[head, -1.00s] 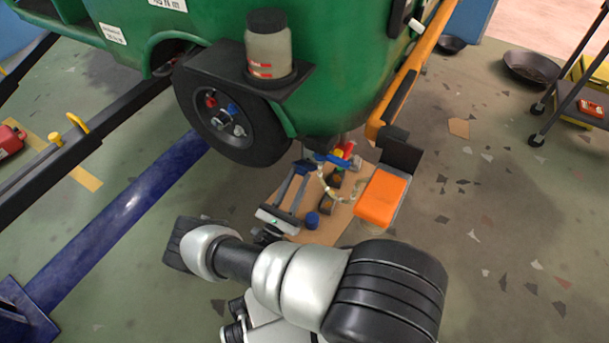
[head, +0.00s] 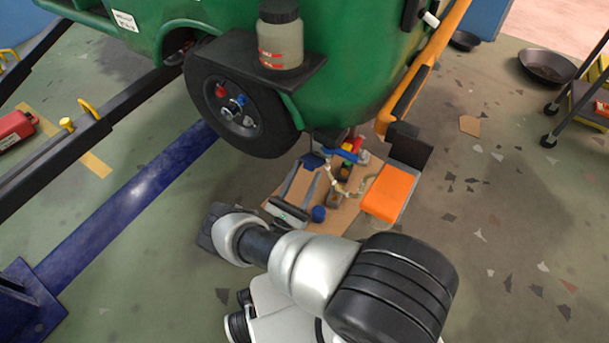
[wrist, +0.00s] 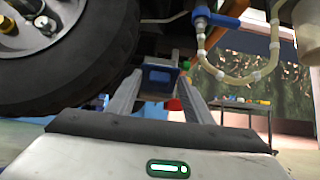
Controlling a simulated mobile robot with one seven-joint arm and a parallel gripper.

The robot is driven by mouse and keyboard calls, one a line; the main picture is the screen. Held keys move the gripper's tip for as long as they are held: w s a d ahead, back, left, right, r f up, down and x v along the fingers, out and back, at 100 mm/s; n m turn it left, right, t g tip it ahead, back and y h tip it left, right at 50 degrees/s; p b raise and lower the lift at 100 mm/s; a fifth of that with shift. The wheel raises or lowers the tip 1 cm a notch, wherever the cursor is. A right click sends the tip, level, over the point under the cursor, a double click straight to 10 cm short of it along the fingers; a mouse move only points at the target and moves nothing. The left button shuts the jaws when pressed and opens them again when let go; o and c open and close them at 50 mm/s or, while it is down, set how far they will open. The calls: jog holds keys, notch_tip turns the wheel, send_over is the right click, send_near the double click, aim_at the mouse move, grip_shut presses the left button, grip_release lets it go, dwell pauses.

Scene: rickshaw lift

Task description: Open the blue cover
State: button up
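A small dark blue piece (head: 313,160), possibly the blue cover, is under the green body beside the wheel. It also shows in the wrist view (wrist: 158,75), at the far end of my fingers. My gripper (head: 304,172) points at it from below, its two grey fingers apart. In the wrist view my gripper (wrist: 160,92) has a gap between the fingers, with the blue piece across the far end; I cannot tell if they touch it. Other blue parts are a valve handle (wrist: 217,18) on a pale hose, a wheel-hub cap (head: 240,100) and a round cap (head: 319,214).
The black wheel (head: 265,135) is close on the left, under the green body (head: 340,80). An orange-topped box (head: 385,193) stands to the right on a brown board (head: 335,220). A blue beam (head: 140,200) lies left. Open floor is to the right.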

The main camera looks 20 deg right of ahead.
notch_tip(320, 180, up, 10)
jog(key=p, duration=0.4)
dwell(0.3)
